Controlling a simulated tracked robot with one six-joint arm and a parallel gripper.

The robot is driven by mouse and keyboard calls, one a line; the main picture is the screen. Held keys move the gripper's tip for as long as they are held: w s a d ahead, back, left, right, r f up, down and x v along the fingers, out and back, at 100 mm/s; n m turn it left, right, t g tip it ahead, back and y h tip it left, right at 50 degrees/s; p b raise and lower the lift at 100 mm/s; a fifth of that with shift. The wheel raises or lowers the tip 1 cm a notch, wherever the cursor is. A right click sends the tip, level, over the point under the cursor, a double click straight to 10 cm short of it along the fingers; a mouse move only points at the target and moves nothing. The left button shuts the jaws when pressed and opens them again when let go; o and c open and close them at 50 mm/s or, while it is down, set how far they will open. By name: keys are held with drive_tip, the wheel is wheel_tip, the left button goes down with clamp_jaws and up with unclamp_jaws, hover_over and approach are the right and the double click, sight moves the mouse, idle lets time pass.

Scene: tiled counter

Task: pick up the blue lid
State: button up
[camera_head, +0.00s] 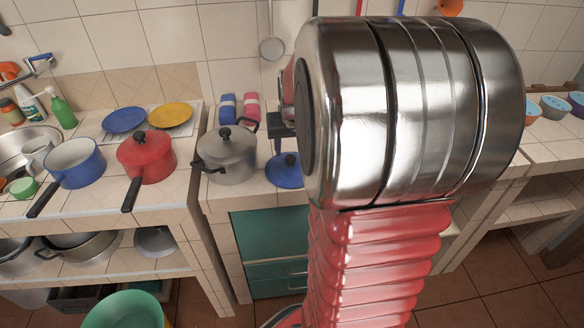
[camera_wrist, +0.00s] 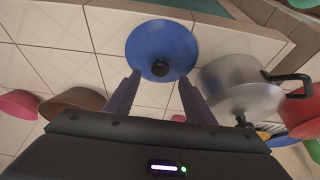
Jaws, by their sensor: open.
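The blue lid (camera_head: 285,171) lies on the tiled counter just right of the grey pot, partly hidden by my arm in the head view. In the wrist view the blue lid (camera_wrist: 161,42) shows whole, round with a black knob at its middle. My gripper (camera_wrist: 159,84) is open, its two fingers apart and pointing toward the lid, with the knob between their lines and nothing held. In the head view my gripper is mostly hidden behind my own arm.
A grey pot (camera_head: 228,150) with a lid stands close beside the blue lid; it also shows in the wrist view (camera_wrist: 240,85). A red pot (camera_head: 146,157) and blue pan (camera_head: 75,163) stand further left. Bowls (camera_head: 554,107) are at the right. Bare counter tiles (camera_wrist: 85,30) lie left of the lid.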

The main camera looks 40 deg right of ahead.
sight(291, 158)
drive_tip(key=shift+x, duration=2.6)
clamp_jaws()
